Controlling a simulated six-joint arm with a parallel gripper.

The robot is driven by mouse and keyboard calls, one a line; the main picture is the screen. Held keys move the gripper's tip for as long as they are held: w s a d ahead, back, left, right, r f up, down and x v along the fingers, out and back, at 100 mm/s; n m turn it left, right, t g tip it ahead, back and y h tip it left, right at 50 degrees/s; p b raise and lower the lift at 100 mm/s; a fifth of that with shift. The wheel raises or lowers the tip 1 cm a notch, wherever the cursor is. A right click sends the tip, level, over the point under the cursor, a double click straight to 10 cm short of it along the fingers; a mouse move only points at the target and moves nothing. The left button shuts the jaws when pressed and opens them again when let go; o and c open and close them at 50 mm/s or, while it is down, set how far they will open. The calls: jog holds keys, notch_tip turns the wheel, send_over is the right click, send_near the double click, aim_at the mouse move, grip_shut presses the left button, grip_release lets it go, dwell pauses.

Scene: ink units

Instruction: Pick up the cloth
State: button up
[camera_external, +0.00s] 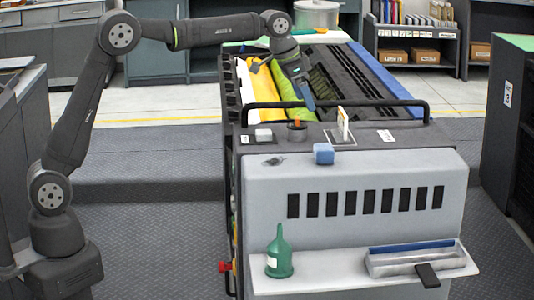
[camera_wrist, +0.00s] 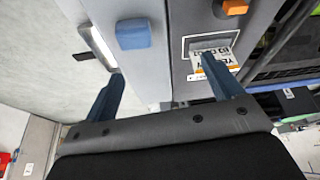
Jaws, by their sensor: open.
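A small blue block-shaped piece, which looks like the folded cloth (camera_external: 323,153), lies on the front top edge of the grey machine. It also shows in the wrist view (camera_wrist: 133,33), at the upper left, beyond the tip of the left finger. My gripper (camera_external: 308,102) is above the machine, behind and above the cloth, and apart from it. In the wrist view my gripper (camera_wrist: 162,67) has its two fingers wide apart with nothing between them.
An upright printed card (camera_wrist: 217,55) stands in a holder by the right finger. An orange knob (camera_external: 297,124), a white block (camera_external: 263,134) and a black rail (camera_external: 335,103) are nearby. A green bottle (camera_external: 279,254) and a tray (camera_external: 415,259) are on the lower shelf.

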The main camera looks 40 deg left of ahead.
jog(key=s+d+r+m, duration=0.1)
jog(key=s+r+m, duration=0.1)
jog(key=s, duration=0.2)
send_near(323, 147)
jog(key=shift+h, duration=0.3)
jog(key=x, duration=0.5)
jog(key=shift+s+a+f, duration=0.1)
jog(key=shift+a+f, duration=0.05)
jog(key=shift+a, duration=0.2)
jog(key=shift+w+x, duration=0.1)
jog(key=shift+x, duration=1.3)
jog(key=shift+w+x, duration=0.15)
jog(key=shift+x, duration=1.2)
jog(key=c, duration=1.1)
